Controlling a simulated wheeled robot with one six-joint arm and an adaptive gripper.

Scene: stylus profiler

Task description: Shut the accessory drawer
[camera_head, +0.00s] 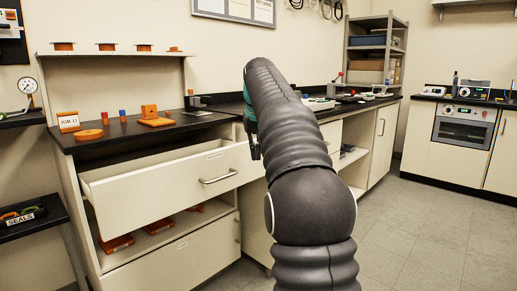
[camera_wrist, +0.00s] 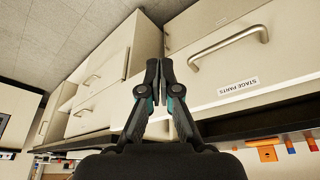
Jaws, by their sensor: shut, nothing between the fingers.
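A cream drawer (camera_head: 150,186) stands pulled out under the left bench in the head view, with a metal bar handle (camera_head: 218,180) on its front. In the wrist view, which looks inverted, a drawer front (camera_wrist: 213,72) labelled "STAGE PARTS" with a bar handle (camera_wrist: 230,44) fills the right side; it appears to be the same drawer. No label naming an accessory drawer is legible. My gripper (camera_head: 255,153) is shut and empty, pointing down just right of the drawer front. In the wrist view its fingertips (camera_wrist: 157,67) are together, apart from the handle.
Below the drawer is an open shelf with orange parts (camera_head: 117,243) and a closed lower drawer (camera_head: 178,262). Orange parts (camera_head: 156,122) stand on the black bench top. More cabinets (camera_head: 383,142) line the wall to the right. The floor (camera_head: 420,215) at right is clear.

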